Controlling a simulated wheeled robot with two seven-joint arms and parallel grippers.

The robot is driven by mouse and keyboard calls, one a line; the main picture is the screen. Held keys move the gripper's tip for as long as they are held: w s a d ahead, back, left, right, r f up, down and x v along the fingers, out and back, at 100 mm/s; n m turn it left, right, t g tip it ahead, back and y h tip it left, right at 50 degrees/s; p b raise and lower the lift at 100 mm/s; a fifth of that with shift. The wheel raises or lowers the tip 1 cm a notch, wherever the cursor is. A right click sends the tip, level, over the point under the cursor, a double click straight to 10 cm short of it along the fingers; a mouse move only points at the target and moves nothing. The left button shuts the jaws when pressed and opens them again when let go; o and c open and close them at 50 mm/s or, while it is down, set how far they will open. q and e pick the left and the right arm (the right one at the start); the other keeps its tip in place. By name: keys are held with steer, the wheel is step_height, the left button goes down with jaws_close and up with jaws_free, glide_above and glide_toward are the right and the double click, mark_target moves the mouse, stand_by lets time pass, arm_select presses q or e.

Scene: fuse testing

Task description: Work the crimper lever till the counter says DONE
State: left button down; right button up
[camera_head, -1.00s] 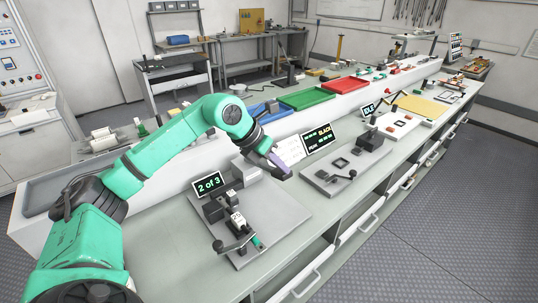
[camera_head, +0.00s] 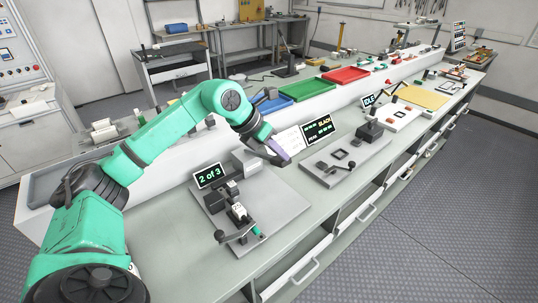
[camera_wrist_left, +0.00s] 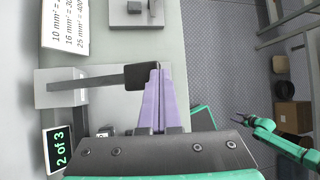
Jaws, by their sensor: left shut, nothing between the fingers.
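The crimper station sits on a grey plate (camera_head: 275,212), and its counter (camera_head: 210,177) reads "2 of 3". The counter also shows in the left wrist view (camera_wrist_left: 59,149). There, a flat grey lever (camera_wrist_left: 95,81) runs from a pale block (camera_wrist_left: 60,95) to a black grip (camera_wrist_left: 138,76). My left gripper (camera_head: 280,153) is shut and empty. Its purple fingers (camera_wrist_left: 158,92) lie right beside the grip; I cannot tell whether they touch it. A black-knobbed crank (camera_head: 222,236) is at the plate's front. My right gripper (camera_wrist_left: 240,118) is small and unclear in the wrist view.
A display (camera_head: 318,129) reading "SLACK" and a white chart (camera_head: 291,141) stand behind my left gripper. A second fixture plate (camera_head: 325,178) lies to the right. Blue, green (camera_head: 307,92) and red (camera_head: 346,75) trays line the shelf. The bench front is mostly clear.

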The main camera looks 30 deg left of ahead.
arm_select(q)
step_height(320, 180, down, 7)
steer(key=d+b, duration=0.1)
steer(key=b, duration=0.4)
steer(key=shift+s+d, duration=0.15)
steer(key=shift+s, duration=0.1)
stand_by(0.6)
steer(key=shift+r, duration=0.1)
steer(key=r+p, duration=0.2)
steer(key=a+r+p, duration=0.1)
steer(key=r+p, duration=0.1)
steer(key=r, duration=0.1)
steer(key=r+p, duration=0.2)
steer(key=r, duration=0.1)
steer(key=shift+w+a+p, duration=0.25)
steer(key=shift+w+p, duration=0.05)
steer(key=shift+p, duration=0.1)
steer(key=shift+f, duration=0.1)
step_height(320, 180, up, 7)
steer(key=a+p, duration=0.1)
steer(key=p, duration=0.5)
steer(key=shift+w, duration=0.15)
